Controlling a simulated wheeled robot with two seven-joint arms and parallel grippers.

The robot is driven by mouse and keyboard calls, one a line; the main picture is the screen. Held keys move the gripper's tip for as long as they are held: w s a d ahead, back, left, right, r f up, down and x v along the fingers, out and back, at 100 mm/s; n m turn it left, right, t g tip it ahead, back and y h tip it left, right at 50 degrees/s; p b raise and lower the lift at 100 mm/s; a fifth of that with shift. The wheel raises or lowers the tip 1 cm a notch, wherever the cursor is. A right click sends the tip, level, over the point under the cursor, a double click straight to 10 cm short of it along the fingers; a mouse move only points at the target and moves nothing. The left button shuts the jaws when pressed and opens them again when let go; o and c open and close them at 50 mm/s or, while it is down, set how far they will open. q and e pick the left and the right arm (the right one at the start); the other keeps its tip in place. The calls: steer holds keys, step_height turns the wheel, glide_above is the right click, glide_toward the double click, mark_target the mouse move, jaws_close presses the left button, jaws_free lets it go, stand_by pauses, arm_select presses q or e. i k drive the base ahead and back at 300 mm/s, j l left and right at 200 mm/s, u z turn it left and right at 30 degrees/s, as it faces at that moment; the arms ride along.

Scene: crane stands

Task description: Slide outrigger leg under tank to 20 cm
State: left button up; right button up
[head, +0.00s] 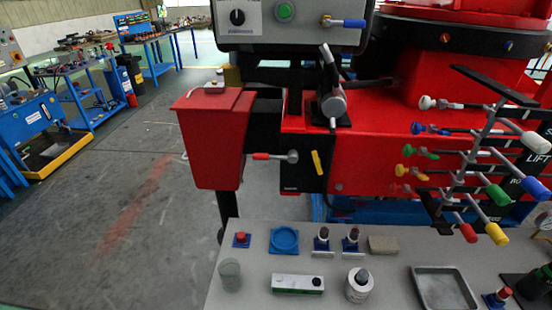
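A red box-shaped housing (212,145), which looks like the tank, stands left of the red crane body (365,150). A red-gripped lever (262,156) and a yellow handle (317,162) sit on the side of this section. I cannot read an extension distance. Neither of my grippers shows in the head view.
A grey table (335,265) in front holds a red button, a blue dish (284,240), bottles, a level (297,284) and a metal tray (444,289). A rack of coloured levers (475,150) stands right. A control box (290,22) hangs above. Floor at left is open.

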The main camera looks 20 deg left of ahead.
mark_target(220, 125)
steer(key=k+j, duration=0.1)
steer(key=j, duration=0.45)
steer(key=k+j, duration=0.1)
steer(key=j, duration=0.45)
steer(key=k+j, duration=0.1)
steer(key=j, duration=0.45)
steer(key=k+j, duration=0.1)
steer(key=j, duration=0.45)
steer(key=k+j, duration=0.1)
steer(key=j, duration=1)
steer(key=k+u, duration=0.05)
steer(key=k, duration=0.05)
